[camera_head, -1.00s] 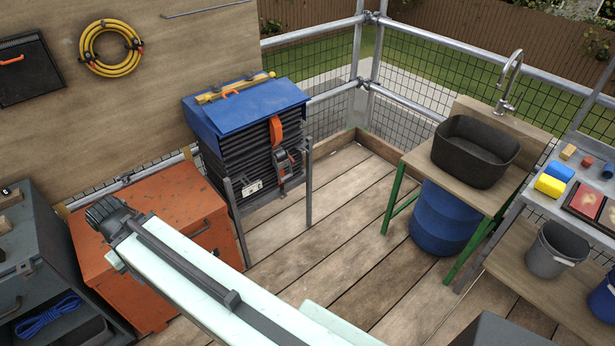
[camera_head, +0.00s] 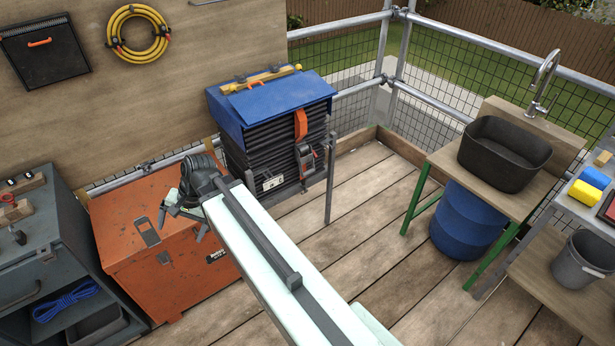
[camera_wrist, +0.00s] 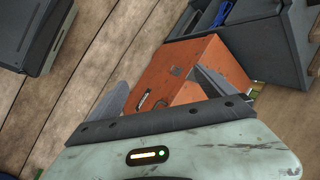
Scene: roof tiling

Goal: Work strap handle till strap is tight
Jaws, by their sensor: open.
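An orange strap (camera_head: 301,124) runs down the front of a stack of dark slates (camera_head: 262,155) under a blue cover (camera_head: 272,101). A grey ratchet handle (camera_head: 306,158) sits on the strap low on that face. Whether the strap is tight cannot be told. My gripper (camera_head: 182,222) is over the orange chest, left of and nearer than the stack, and touches neither strap nor handle. In the wrist view my gripper (camera_wrist: 160,85) has its two fingers spread with nothing between them. The strap is not visible in that view.
The orange chest (camera_head: 165,268) stands under my gripper, beside a grey cabinet (camera_head: 55,262) with blue rope. A yellow level (camera_head: 260,80) lies on the blue cover. A sink bench (camera_head: 440,165) with a blue barrel (camera_head: 462,222) is at right. The plank floor between is open.

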